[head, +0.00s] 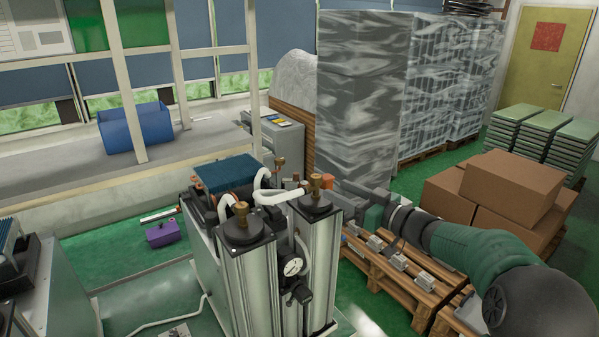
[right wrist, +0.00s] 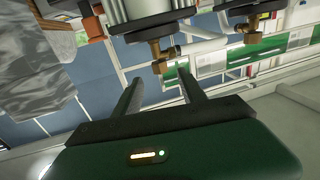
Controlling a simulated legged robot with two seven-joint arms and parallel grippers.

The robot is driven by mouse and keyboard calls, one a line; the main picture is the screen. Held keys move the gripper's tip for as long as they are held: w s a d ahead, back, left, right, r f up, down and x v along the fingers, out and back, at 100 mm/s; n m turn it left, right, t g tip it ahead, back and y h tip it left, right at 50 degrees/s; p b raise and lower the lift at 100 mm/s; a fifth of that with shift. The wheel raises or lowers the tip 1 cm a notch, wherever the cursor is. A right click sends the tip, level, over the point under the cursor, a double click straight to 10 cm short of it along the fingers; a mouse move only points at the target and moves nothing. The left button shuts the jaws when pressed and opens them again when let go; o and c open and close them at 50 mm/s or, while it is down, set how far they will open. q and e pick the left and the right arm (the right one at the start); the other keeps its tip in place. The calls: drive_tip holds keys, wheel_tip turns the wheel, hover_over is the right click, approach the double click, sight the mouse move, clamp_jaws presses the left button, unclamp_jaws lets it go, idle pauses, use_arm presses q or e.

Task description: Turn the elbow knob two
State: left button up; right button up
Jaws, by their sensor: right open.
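Two upright silver columns (head: 247,285) with black caps stand at the centre of the head view. Brass elbow fittings with knobs top them, one on the left cap (head: 242,213) and one on the right cap (head: 315,185). No number shows, so I cannot tell which is knob two. My right gripper (head: 358,205) is beside the right column, its fingertips partly hidden. In the right wrist view my right gripper (right wrist: 159,75) is open and empty. A brass fitting (right wrist: 160,52) appears ahead of the gap between its fingers; contact is not visible. My left gripper is not in view.
White hoses (head: 272,195) join the column tops, and a pressure gauge (head: 293,267) sits between the columns. Wooden pallets (head: 405,285) and cardboard boxes (head: 510,185) lie to the right, near my right arm. Wrapped stacks (head: 365,90) stand behind.

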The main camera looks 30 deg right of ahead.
sight(316, 180)
drive_tip(key=x, duration=0.3)
drive_tip(key=p+x, duration=0.1)
drive_tip(key=shift+w+d, duration=0.25)
drive_tip(key=shift+w, duration=0.2)
drive_tip(key=x, duration=0.2)
drive_tip(key=p+x, duration=0.1)
drive_tip(key=x, duration=0.1)
drive_tip(key=p+x, duration=0.1)
drive_tip(key=x, duration=0.1)
drive_tip(key=shift+a+r, duration=0.25)
drive_tip(key=shift+a, duration=0.15)
drive_tip(key=shift+w+a+f, duration=0.15)
drive_tip(key=shift+w+f, duration=0.05)
drive_tip(key=shift+w, duration=0.25)
drive_tip(key=shift+s+d, duration=0.2)
drive_tip(key=shift+d, duration=0.15)
drive_tip(key=c, duration=0.5)
drive_tip(key=shift+c, duration=1.1)
drive_tip(key=shift+a+r, duration=0.1)
drive_tip(key=shift+a, duration=0.1)
clamp_jaws()
